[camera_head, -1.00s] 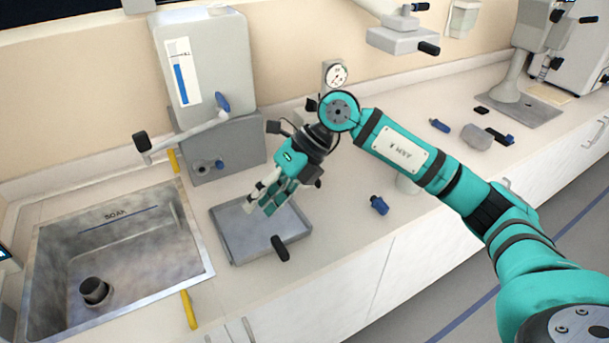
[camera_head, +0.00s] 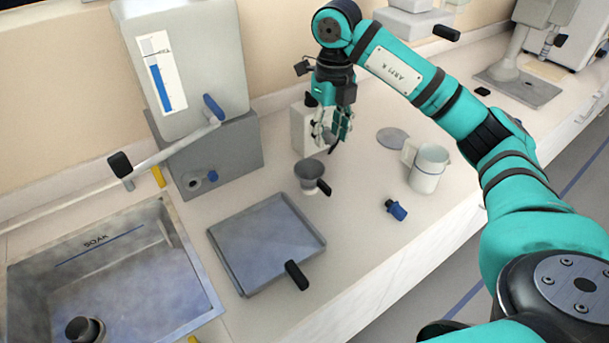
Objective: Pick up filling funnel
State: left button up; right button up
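A small grey funnel-like cup (camera_head: 309,177) with a black handle stands on the counter, just right of the shallow grey tray; I take it as the filling funnel. My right gripper (camera_head: 328,142) points down above and slightly behind it, apart from it. Its fingers look spread and hold nothing that I can see. The fingers partly cover a pale box-shaped container (camera_head: 304,131) behind. My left gripper is not in view.
The grey tray (camera_head: 266,243) with a black handle lies in front of the dispenser (camera_head: 183,60). The sink (camera_head: 196,297) is at left. A white jug (camera_head: 427,170), a grey disc (camera_head: 392,138) and a blue-black item (camera_head: 396,210) stand to the right.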

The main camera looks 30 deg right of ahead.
send_near(324, 183)
jog(key=shift+s+d+f+b, duration=0.15)
jog(key=shift+s+f+b, duration=0.2)
jog(key=shift+s, duration=0.15)
jog(key=f, duration=0.1)
jog(key=f+p, duration=0.1)
jog(key=shift+w+f, duration=0.2)
jog(key=shift+f, duration=0.2)
notch_tip(324, 183, down, 3)
jog(key=shift+r+p, duration=0.1)
jog(key=shift+p, duration=0.25)
jog(key=f, duration=0.2)
jog(key=f+p, duration=0.1)
jog(key=shift+w+f, duration=0.25)
jog(key=shift+f, duration=0.45)
grip_shut()
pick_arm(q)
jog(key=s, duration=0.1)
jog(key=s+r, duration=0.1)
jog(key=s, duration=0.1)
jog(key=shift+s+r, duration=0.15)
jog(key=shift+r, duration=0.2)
